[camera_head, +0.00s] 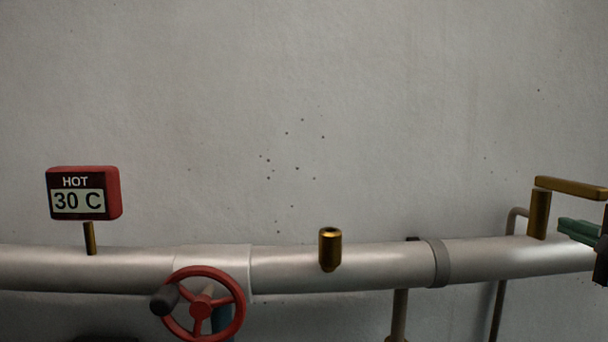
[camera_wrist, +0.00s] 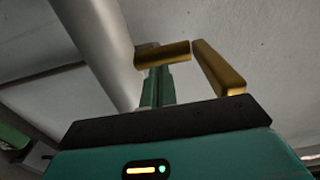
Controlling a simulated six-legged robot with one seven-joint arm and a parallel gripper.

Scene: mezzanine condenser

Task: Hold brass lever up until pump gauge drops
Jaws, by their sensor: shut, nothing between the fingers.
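The brass lever is at the right of the head view, with an upright post (camera_head: 538,214) on the pipe and an arm (camera_head: 570,187) running right from its top, roughly level. In the wrist view the post (camera_wrist: 162,54) and the arm (camera_wrist: 218,68) also show. My gripper (camera_head: 566,228) is shut and empty, just below the lever arm and right of the post. In the wrist view the green fingers (camera_wrist: 158,72) end by the post; I cannot tell if they touch it. A clear gap separates them from the arm. No dial labelled as the pump gauge is seen.
A red display (camera_head: 83,193) reading "HOT 30 C" stands on the pale pipe (camera_head: 390,265) at the left. A red handwheel (camera_head: 203,304) sits below it. A short brass fitting (camera_head: 330,248) is mid-pipe. The plain wall (camera_head: 300,100) is close behind.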

